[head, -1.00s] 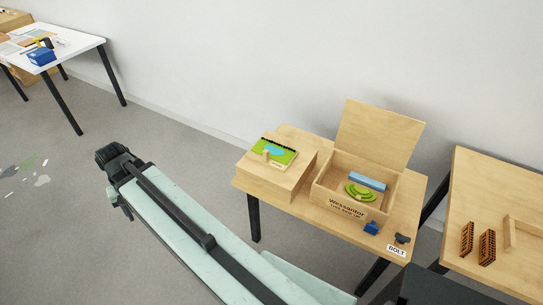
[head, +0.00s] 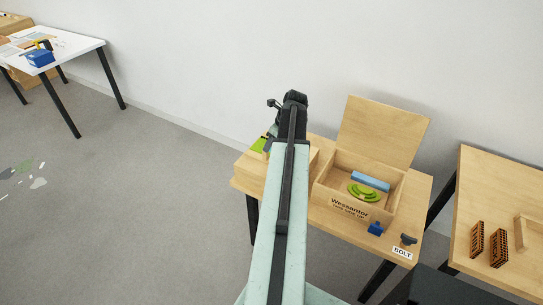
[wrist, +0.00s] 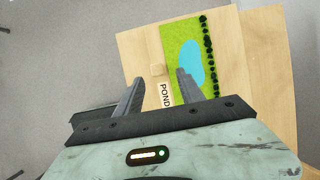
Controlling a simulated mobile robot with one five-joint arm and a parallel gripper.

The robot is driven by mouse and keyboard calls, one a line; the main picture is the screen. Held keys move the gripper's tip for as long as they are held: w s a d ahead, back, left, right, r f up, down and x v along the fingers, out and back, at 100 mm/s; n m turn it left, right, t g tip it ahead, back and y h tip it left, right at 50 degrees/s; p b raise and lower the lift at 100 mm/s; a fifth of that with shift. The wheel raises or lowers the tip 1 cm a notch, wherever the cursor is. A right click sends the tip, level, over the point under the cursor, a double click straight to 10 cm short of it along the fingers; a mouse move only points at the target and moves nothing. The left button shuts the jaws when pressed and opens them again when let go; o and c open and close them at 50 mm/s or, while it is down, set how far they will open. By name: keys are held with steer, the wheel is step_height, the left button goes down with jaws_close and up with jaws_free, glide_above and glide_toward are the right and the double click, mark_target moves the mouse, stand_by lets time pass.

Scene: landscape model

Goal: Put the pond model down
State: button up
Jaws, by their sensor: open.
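The pond model (wrist: 185,50) is a green board with a blue pond, a row of dark bushes along one edge, a small wooden block and a "POND" label. It lies on a raised wooden block (wrist: 250,60) on the table. In the head view my arm hides most of the model; only a green corner (head: 259,144) shows. My gripper (wrist: 158,90) is open in the wrist view, its two fingers apart near the model's label end. Nothing shows held between them. Whether a finger touches the model I cannot tell.
An open wooden box (head: 337,194) with its lid raised holds a blue block and a green curved piece, just right of my arm. A small blue item (head: 375,229) and a dark item (head: 408,239) stand at the table's front. Another table (head: 510,200) is at right.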

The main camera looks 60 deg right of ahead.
mark_target(265, 160)
steer(key=b+x, duration=0.5)
steer(key=x, duration=0.2)
steer(key=shift+s+a+f+b, duration=0.1)
steer(key=shift+a+b, duration=0.05)
steer(key=shift+b, duration=0.15)
steer(key=shift+r, duration=0.2)
jaws_close()
